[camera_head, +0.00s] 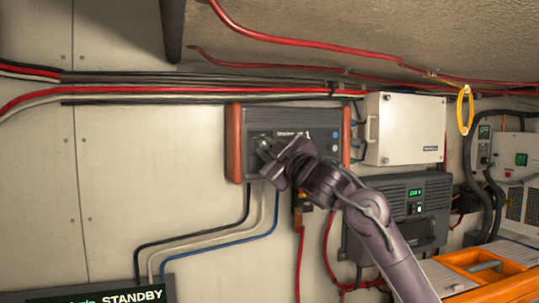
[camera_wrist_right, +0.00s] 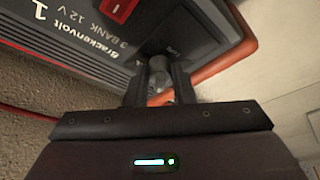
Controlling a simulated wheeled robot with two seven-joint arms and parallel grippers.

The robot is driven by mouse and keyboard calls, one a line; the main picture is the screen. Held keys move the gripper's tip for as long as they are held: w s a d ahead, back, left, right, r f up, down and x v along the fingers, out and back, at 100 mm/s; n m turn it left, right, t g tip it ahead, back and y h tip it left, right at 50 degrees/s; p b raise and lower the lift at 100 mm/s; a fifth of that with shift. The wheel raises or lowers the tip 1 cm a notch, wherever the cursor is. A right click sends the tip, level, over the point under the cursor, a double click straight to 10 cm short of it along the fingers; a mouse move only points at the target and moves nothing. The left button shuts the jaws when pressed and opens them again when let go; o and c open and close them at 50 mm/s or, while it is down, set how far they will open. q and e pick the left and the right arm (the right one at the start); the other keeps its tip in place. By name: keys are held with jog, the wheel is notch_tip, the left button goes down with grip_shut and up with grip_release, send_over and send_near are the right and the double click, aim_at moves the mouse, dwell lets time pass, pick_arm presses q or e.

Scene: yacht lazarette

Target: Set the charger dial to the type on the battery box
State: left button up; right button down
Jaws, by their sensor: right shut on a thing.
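The charger (camera_head: 290,116) is a dark grey wall unit with red-brown end pieces. In the right wrist view its face (camera_wrist_right: 75,45) reads "Brackenvolt", "3 BANK 12 V" and "1". My right gripper (camera_head: 265,150) is at the left part of its face. In the right wrist view, my right gripper (camera_wrist_right: 158,85) has its two fingers closed on a grey round dial (camera_wrist_right: 158,65). The fingers hide much of the dial, and its setting cannot be read. A battery box with a legible type label is not seen. My left gripper is not in view.
A white box (camera_head: 405,130) and a dark unit with a green display (camera_head: 395,215) hang right of the charger. An orange case (camera_head: 490,275) is at lower right. A "STANDBY" display (camera_head: 115,298) is at bottom left. Cables run along the wall; the left wall is mostly bare.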

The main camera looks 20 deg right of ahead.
jog(key=m, duration=0.1)
jog(key=m+b, duration=0.1)
jog(key=m, duration=0.1)
jog(key=m+h, duration=0.1)
jog(key=shift+a+f+t+b, duration=0.25)
jog(key=shift+f+t+b, duration=0.1)
jog(key=shift+t+b, duration=0.05)
jog(key=shift+r+m+t+h+b, duration=0.15)
jog(key=shift+m+h+b, duration=0.35)
jog(key=shift+m, duration=0.75)
jog(key=shift+f+m+t+h+b, duration=0.1)
jog(key=shift+m+t+h+b, duration=0.1)
jog(key=shift+m+h, duration=0.8)
jog(key=shift+m+y, duration=0.3)
jog(key=shift+m, duration=0.05)
jog(key=c, duration=1.2)
grip_release()
jog(key=shift+r, duration=0.1)
jog(key=shift+c, duration=0.2)
